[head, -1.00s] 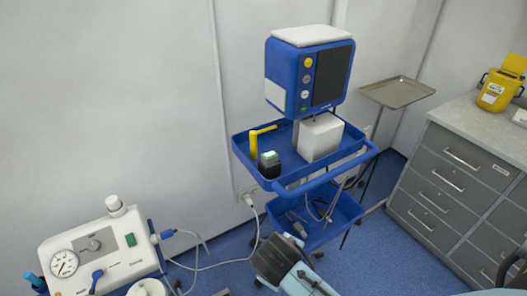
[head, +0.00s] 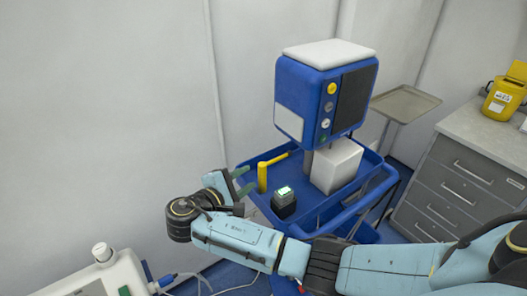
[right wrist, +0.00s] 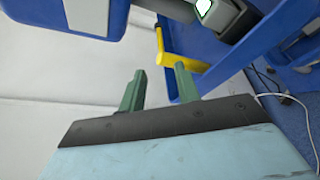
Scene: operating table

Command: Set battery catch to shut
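A yellow L-shaped lever (head: 262,178), which looks like the battery catch, stands at the left edge of the blue trolley tray. One part is upright and the other points back right. In the right wrist view the lever (right wrist: 185,61) lies just beyond the fingertips. My right gripper (head: 250,180) is open and empty, just left of the lever; its two green fingers (right wrist: 160,74) are apart. One fingertip appears close to the lever; I cannot tell whether they touch. A dark block with a lit green top (head: 284,202) stands beside the lever. My left gripper is not in view.
The trolley's blue handrail (head: 368,200) runs along the right. A white machine (head: 100,275) is at lower left. The wall side is clear.

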